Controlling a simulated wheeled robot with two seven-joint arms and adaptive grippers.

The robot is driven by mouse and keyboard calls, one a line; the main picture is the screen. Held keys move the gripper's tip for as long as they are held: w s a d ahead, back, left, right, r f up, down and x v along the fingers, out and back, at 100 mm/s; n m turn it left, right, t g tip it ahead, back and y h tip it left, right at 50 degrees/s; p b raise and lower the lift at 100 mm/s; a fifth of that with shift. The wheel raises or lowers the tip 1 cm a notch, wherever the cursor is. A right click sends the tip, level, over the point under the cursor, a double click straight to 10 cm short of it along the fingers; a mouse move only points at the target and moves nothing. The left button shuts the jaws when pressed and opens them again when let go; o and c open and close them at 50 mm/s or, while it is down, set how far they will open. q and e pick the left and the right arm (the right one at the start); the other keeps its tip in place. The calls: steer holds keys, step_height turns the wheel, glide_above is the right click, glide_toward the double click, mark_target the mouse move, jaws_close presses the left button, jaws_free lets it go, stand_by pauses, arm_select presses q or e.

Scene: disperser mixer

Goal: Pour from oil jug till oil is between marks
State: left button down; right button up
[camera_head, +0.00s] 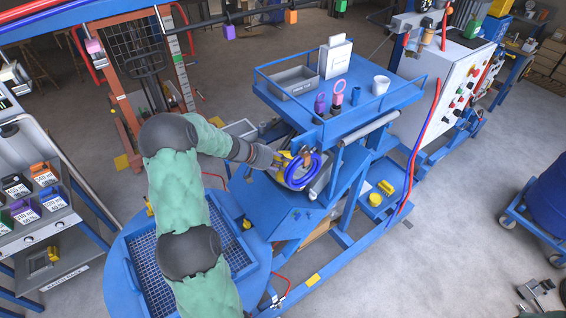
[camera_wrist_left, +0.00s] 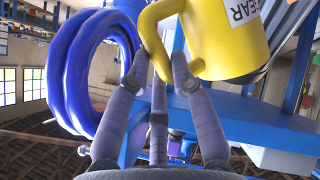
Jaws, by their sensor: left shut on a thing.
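My left gripper (camera_head: 279,160) is shut on the handle of a yellow jug (camera_wrist_left: 232,50) labelled "GEAR". In the left wrist view its grey fingers (camera_wrist_left: 168,75) close on the handle, and the jug body is at the upper right, partly cut off. In the head view the jug (camera_head: 283,156) is small and partly hidden beside a blue coil of hose, above the blue machine frame. The oil level and its marks cannot be made out. My right gripper (camera_head: 538,291) shows at the lower right corner, away from the machine, with its fingers spread and empty.
The blue hose coil (camera_head: 304,171) is close to the jug. A railed blue shelf (camera_head: 352,108) above holds a grey tray, a white container, a white cup and small tools. A blue grated platform (camera_head: 140,268) lies below my left arm. A blue drum (camera_head: 548,203) stands at right.

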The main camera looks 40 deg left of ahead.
arm_select(q)
steer(key=shift+w+a+r+n+g+h+p, duration=0.35)
steer(key=shift+r+p, duration=0.2)
steer(key=shift+p, duration=1.05)
steer(key=shift+w+a+g, duration=0.15)
steer(key=shift+g, duration=0.2)
steer(key=shift+w+a+n+g+h, duration=0.6)
steer(key=shift+w+a+n+h, duration=0.05)
steer(key=shift+w+n+h, duration=0.1)
steer(key=shift+s, duration=0.1)
stand_by(1.0)
